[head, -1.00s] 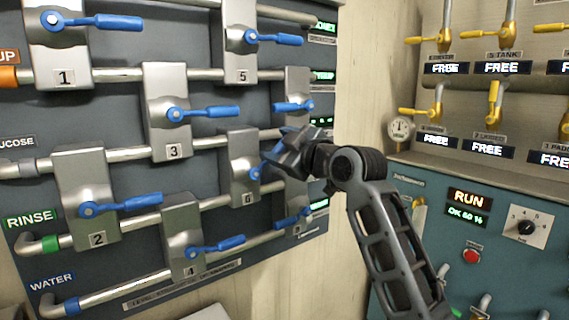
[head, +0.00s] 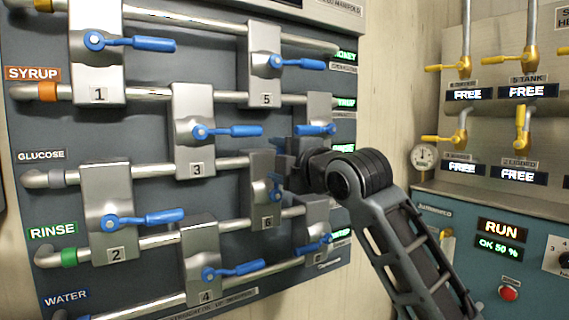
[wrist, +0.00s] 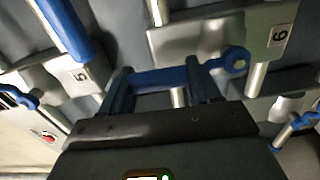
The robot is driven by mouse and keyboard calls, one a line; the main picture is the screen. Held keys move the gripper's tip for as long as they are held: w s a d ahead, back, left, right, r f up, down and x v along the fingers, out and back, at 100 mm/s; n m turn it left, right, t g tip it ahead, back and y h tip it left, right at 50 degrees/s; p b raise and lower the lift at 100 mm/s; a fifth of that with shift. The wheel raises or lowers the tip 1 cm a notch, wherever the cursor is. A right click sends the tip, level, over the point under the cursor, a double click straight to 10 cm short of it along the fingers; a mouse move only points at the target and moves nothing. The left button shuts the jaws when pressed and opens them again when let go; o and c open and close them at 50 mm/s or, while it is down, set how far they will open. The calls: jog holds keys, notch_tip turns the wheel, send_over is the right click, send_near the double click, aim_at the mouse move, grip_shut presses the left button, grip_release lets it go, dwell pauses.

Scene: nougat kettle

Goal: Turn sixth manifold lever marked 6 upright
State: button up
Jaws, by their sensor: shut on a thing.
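The sixth manifold block, marked 6 (head: 258,172), is grey, low in the panel's middle column. Its blue lever (head: 275,191) shows only near the pivot in the head view; my gripper (head: 287,156) hides the rest. In the wrist view the lever (wrist: 160,77) runs left from its pivot, away from the number plate (wrist: 283,35), roughly along the block's length, so it looks about upright. My gripper (wrist: 158,80) is shut on the lever's handle, one finger on each side.
Neighbouring levers 5 (head: 300,63), 3 (head: 235,131) and 4 (head: 240,268) lie close around, pointing right. A block with a blue lever (head: 316,129) stands right behind my gripper. The teal RUN cabinet (head: 450,235) stands to the right, beyond bare wall.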

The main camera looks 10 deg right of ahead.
jog(key=shift+s+a+f+n, duration=0.1)
jog(key=shift+a+n, duration=0.2)
jog(key=shift+n, duration=0.1)
jog(key=o, duration=1.4)
jog(key=shift+s, duration=0.1)
jog(key=v, duration=0.7)
jog(key=shift+s+d, duration=0.1)
jog(key=shift+s, duration=0.2)
